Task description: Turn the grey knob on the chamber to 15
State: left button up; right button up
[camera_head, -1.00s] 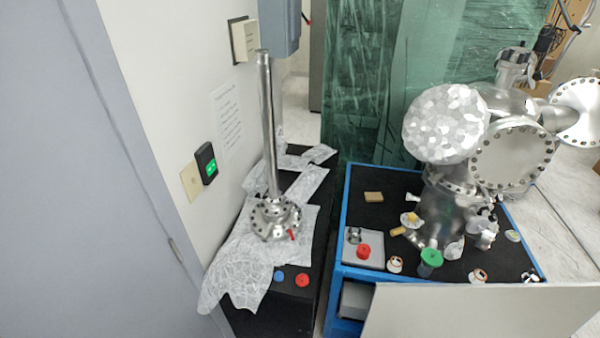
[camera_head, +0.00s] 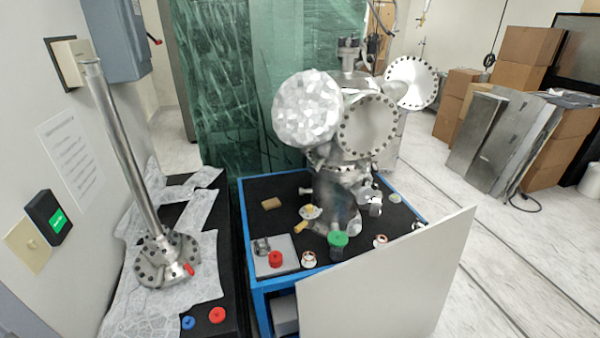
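The metal vacuum chamber (camera_head: 337,195) stands on a black-topped cart with a blue frame (camera_head: 243,240), right of the picture's middle. It carries a round flange with bolt holes (camera_head: 370,125) and a foil-covered round port (camera_head: 306,109). Small fittings stick out around its lower body. A green knob (camera_head: 338,239) stands at its front. I cannot clearly pick out a grey knob or read any number; small metal parts on the chamber's right side (camera_head: 372,200) are too small to tell. Neither of my grippers is in view.
A white panel (camera_head: 385,285) stands at the cart's front right. A grey plate (camera_head: 288,243) with a red knob (camera_head: 275,259) lies on the cart. A metal tube on a flange (camera_head: 125,150) stands on foil at left. Cardboard boxes (camera_head: 525,55) stand behind open floor at right.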

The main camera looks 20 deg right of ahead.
aim_at(358, 228)
jog(key=z, duration=1.3)
